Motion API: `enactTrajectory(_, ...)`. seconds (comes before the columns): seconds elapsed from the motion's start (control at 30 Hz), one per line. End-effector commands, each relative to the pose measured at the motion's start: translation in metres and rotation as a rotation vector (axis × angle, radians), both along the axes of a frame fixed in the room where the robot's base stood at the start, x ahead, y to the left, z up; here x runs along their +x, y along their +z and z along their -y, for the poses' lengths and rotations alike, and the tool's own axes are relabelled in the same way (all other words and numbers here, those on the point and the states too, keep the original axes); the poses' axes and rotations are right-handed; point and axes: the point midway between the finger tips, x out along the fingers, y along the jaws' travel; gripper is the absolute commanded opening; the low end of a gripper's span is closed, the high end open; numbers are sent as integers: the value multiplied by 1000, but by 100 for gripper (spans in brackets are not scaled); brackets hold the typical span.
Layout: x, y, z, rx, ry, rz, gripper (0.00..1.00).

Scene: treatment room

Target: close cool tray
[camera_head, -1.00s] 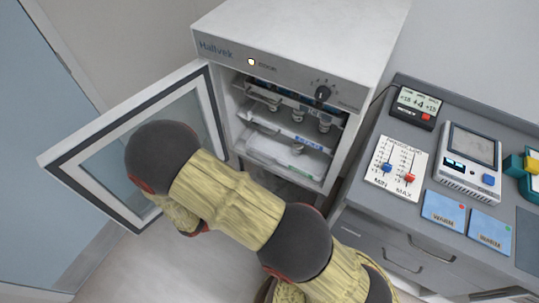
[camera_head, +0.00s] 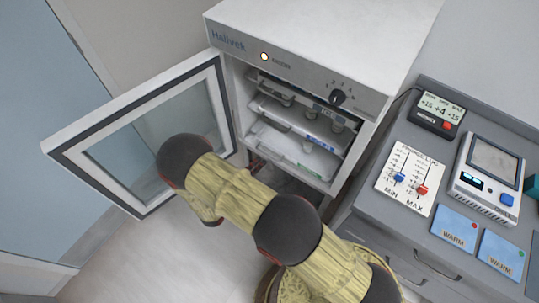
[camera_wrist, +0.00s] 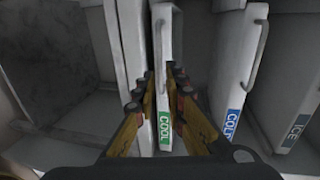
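The cool tray (camera_wrist: 165,125) has a white front with a green COOL label and a bar handle. It stands on end in the wrist view, which looks turned on its side. In the head view it is the lower tray (camera_head: 285,152) in the open cabinet, with a small green label. My gripper (camera_wrist: 162,76) has its two fingers apart, one on each side of the tray's front. I see the label between them. Whether either finger touches the tray or its handle I cannot tell. In the head view my arm hides the gripper.
The cabinet (camera_head: 330,45) has its glass door (camera_head: 135,125) swung open to the left, close to my arm. The cold tray (camera_wrist: 243,65) and the ice tray (camera_wrist: 297,90) sit beside the cool tray in the wrist view. A counter (camera_head: 400,245) with devices stands at right.

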Motion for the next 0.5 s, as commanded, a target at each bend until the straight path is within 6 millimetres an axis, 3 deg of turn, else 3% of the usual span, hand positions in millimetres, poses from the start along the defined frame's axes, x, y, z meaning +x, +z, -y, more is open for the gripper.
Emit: enactTrajectory(0.5, 52, -15, 42, 2, -5, 1, 12)
